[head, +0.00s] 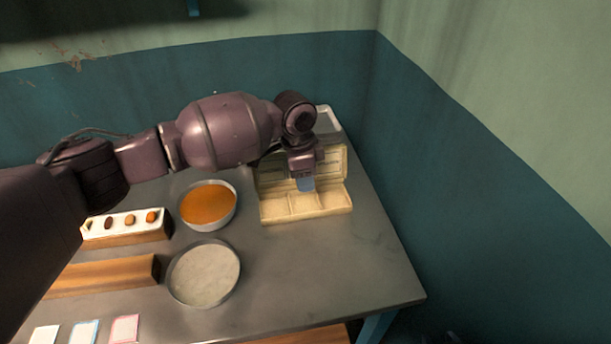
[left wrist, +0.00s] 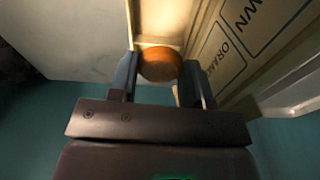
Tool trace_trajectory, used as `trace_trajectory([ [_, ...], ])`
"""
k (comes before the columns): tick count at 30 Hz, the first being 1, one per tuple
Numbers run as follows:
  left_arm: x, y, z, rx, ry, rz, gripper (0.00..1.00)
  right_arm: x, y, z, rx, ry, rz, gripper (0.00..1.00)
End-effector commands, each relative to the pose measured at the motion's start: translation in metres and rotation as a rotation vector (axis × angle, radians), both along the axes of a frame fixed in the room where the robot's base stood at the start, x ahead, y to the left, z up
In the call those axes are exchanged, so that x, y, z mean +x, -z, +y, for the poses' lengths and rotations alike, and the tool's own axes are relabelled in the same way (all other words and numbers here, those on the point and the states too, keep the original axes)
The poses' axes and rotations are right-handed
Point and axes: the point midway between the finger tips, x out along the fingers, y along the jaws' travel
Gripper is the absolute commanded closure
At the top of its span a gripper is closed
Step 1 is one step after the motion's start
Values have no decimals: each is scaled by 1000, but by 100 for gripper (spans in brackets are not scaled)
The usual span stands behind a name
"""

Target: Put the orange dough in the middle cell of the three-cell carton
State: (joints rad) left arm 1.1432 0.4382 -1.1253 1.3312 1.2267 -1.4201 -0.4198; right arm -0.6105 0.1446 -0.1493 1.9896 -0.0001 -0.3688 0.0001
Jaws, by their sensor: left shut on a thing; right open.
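The three-cell carton (head: 338,208) stands open on the table, its cells facing up and its lid raised behind. My left gripper (head: 306,184) is over the carton, around the middle cell, pointing down. In the left wrist view my left gripper (left wrist: 162,80) is shut on the round orange dough (left wrist: 160,65), between the fingertips. The dough is hidden in the head view. The left wrist view shows the lid (left wrist: 228,50) with printed labels, partly cut off, near the right finger. I cannot tell whether the dough touches the cell floor. My right gripper is not in view.
A pan of orange liquid (head: 208,204) and a pan of pale liquid (head: 204,274) stand left of the carton. A white-topped tray (head: 125,238) holds small pieces. A wooden block (head: 105,275) and several cards (head: 84,332) lie nearer. The table's right front is clear.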

Motion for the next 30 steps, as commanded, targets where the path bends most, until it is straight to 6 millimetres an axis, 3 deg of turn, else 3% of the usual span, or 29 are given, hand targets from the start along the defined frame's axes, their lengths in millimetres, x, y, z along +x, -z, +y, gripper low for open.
trace_trajectory([
  [8,0,11,0,1,-4,2,78,1,9,2,2,-2,3,57],
  [21,0,46,1,1,-3,3,78,2,33,3,3,-6,17,57],
  [30,0,56,0,0,-3,0,78,3,30,3,3,-6,14,57],
])
